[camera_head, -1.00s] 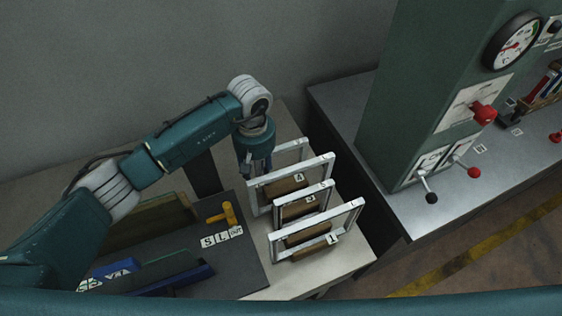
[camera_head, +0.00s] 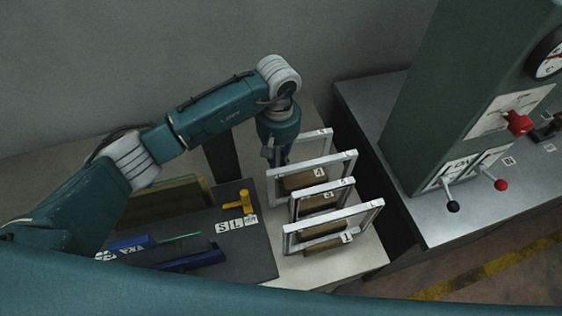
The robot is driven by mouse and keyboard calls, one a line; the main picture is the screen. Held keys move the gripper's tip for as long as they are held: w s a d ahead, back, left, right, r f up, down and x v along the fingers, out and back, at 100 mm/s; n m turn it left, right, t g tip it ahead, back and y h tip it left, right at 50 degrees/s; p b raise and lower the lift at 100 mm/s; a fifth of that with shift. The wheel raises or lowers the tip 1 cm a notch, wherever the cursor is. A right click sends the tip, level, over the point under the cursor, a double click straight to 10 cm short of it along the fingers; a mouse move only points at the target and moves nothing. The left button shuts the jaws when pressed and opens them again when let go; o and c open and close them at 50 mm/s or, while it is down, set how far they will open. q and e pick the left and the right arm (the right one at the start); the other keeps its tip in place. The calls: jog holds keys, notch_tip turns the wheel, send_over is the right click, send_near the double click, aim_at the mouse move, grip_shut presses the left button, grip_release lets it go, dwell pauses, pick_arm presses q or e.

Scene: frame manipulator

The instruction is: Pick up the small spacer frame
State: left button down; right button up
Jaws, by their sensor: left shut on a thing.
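Several pale metal rectangular frames stand upright in a row on numbered wooden blocks. The rearmost frame (camera_head: 316,136) is partly hidden behind the frame with tag 4 (camera_head: 330,158). In front of these stand a smaller-looking frame (camera_head: 335,186) and the frame with tag 1 (camera_head: 345,211). My left gripper (camera_head: 272,157) points down at the left end of the rearmost frame and is shut on it; the fingertips are small and their exact contact is hard to see. I cannot tell surely which frame is the small spacer frame. My right gripper is not in view.
A dark mat (camera_head: 250,263) left of the frames carries a yellow T-shaped handle (camera_head: 243,203), letter tags (camera_head: 236,224) and blue-and-green items (camera_head: 160,250). A green machine (camera_head: 430,110) with levers stands on a grey bench to the right, across a dark gap.

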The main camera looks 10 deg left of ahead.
pick_arm(q)
notch_tip(320, 180, up, 17)
jog(key=b, duration=0.5)
jog(key=shift+r+b, duration=0.3)
jog(key=shift+r, duration=0.35)
jog(key=shift+r, duration=0.1)
jog(key=shift+r, duration=0.15)
